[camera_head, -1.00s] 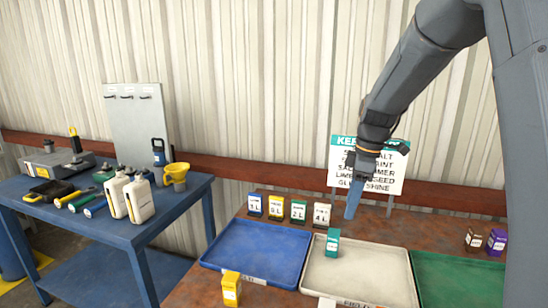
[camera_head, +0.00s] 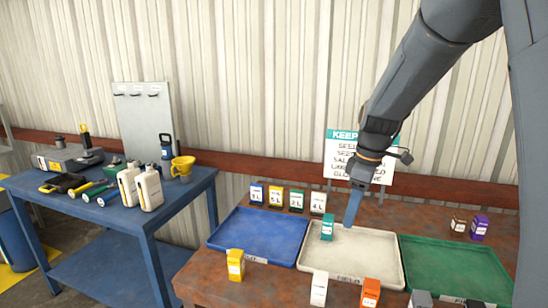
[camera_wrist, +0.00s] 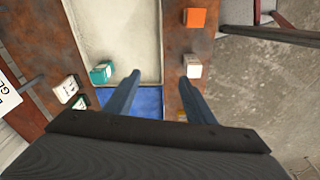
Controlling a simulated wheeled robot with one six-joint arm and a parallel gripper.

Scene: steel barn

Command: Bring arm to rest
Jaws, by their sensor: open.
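My gripper (camera_head: 351,208) hangs over the white tray (camera_head: 385,246) in the head view, beside a teal box (camera_head: 327,228) that stands at the tray's left back corner. In the wrist view my gripper (camera_wrist: 162,95) has its two fingers wide apart with nothing between them. The teal box (camera_wrist: 101,72) is just left of the left finger there, and the white tray (camera_wrist: 118,30) is below. The arm reaches down from the upper right of the head view.
A blue tray (camera_head: 262,232) and a green tray (camera_head: 455,268) flank the white one. Yellow (camera_head: 235,264), white (camera_head: 319,288) and orange (camera_head: 370,292) boxes stand along the front. Number cards and a sign (camera_head: 352,158) stand behind. A blue bench (camera_head: 120,215) with tools is left.

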